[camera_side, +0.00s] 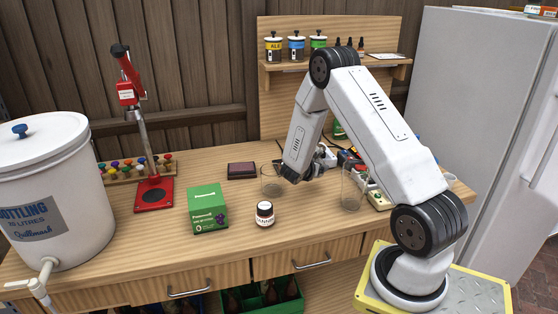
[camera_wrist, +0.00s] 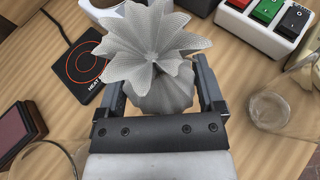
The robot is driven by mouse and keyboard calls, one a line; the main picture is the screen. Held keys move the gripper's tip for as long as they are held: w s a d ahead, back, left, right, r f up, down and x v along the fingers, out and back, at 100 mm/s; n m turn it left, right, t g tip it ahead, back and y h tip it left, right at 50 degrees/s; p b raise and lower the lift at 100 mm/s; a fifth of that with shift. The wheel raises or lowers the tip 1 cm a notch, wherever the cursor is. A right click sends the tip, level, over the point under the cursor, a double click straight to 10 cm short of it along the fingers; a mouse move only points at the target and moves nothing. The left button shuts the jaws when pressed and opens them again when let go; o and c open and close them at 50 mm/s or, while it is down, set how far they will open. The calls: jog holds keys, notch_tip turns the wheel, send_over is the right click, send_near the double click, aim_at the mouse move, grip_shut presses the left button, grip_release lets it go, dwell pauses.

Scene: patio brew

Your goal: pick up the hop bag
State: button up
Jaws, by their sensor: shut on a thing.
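The hop bag (camera_wrist: 152,60) is a pale grey mesh bag with a flared, ruffled top, seen in the wrist view between the fingers of my gripper (camera_wrist: 165,92). My gripper is shut on the bag's gathered body, one dark finger on each side. In the side view my gripper (camera_side: 296,174) points down over the middle of the bench, and my arm hides most of the bag. I cannot tell whether the bag is touching the bench.
A glass (camera_side: 271,181) stands just left of my gripper and another glass (camera_side: 353,188) to the right. A black heat pad (camera_wrist: 84,62) and a switch box (camera_wrist: 264,22) lie near the bag. A green box (camera_side: 208,209) and small jar (camera_side: 264,214) stand in front.

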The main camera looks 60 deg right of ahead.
aim_at(316, 157)
jog(key=shift+r, duration=2.1)
